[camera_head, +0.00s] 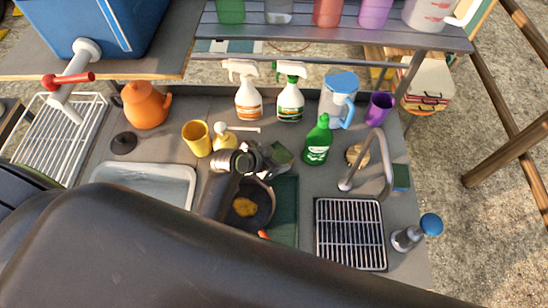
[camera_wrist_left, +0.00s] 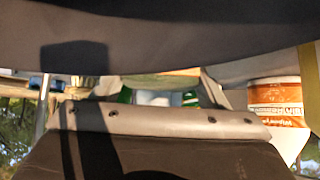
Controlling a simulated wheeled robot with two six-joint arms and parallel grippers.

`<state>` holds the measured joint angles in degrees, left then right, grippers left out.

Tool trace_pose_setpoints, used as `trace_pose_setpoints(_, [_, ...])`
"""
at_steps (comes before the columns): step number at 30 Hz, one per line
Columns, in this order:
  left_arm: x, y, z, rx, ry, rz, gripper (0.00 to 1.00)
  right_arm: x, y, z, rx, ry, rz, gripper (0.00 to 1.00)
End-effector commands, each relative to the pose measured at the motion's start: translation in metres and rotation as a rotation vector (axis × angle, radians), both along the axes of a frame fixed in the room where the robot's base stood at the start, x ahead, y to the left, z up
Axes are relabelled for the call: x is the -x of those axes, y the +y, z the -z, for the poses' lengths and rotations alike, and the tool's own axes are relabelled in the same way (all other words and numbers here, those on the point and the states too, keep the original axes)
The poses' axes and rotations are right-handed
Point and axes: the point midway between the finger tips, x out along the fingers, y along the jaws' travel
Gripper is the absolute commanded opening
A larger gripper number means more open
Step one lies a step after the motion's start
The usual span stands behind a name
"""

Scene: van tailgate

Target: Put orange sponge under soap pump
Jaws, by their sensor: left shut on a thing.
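My left gripper (camera_head: 268,158) is shut on a small block with a green top face (camera_head: 283,153), which I take to be the orange sponge. In the left wrist view a green and orange strip of it (camera_wrist_left: 165,73) shows between the fingers; the rest is hidden. The soap pump (camera_head: 225,138) is yellow with a long white spout and stands upright just left of the gripper. The held block is to the right of the pump, apart from it. My right gripper is not in view.
A yellow cup (camera_head: 197,138) stands left of the pump. A green bottle (camera_head: 318,142) is right of the gripper, with spray bottles (camera_head: 248,97) behind. A dark pan (camera_head: 262,213) lies in front. A tap (camera_head: 372,162) and drain rack (camera_head: 350,234) are at right.

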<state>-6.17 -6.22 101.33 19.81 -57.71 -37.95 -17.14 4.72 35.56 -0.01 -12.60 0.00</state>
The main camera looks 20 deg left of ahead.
Motion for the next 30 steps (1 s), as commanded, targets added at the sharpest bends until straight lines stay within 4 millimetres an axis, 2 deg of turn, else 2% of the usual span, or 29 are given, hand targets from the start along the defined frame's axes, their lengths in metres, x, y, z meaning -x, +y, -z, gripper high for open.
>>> trace_pose_setpoints(6, [0.0,0.0,0.003,0.0,0.0,0.0,0.44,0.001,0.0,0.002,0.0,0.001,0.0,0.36])
trace_pose_setpoints(7, [0.0,0.0,0.003,0.0,0.0,0.0,0.7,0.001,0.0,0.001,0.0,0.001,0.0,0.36])
trace_pose_setpoints(12, [0.0,0.0,0.003,0.0,0.0,0.0,0.89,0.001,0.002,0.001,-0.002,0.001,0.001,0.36])
trace_pose_setpoints(22, [0.0,0.0,-0.002,0.0,-0.001,-0.001,0.89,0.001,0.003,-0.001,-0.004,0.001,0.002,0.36])
trace_pose_setpoints(26, [0.007,0.004,-0.008,0.0,-0.002,-0.001,0.89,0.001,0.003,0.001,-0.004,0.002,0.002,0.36])
trace_pose_setpoints(30, [0.019,0.011,-0.022,-0.002,-0.003,-0.001,0.89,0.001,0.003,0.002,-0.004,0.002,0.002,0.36])
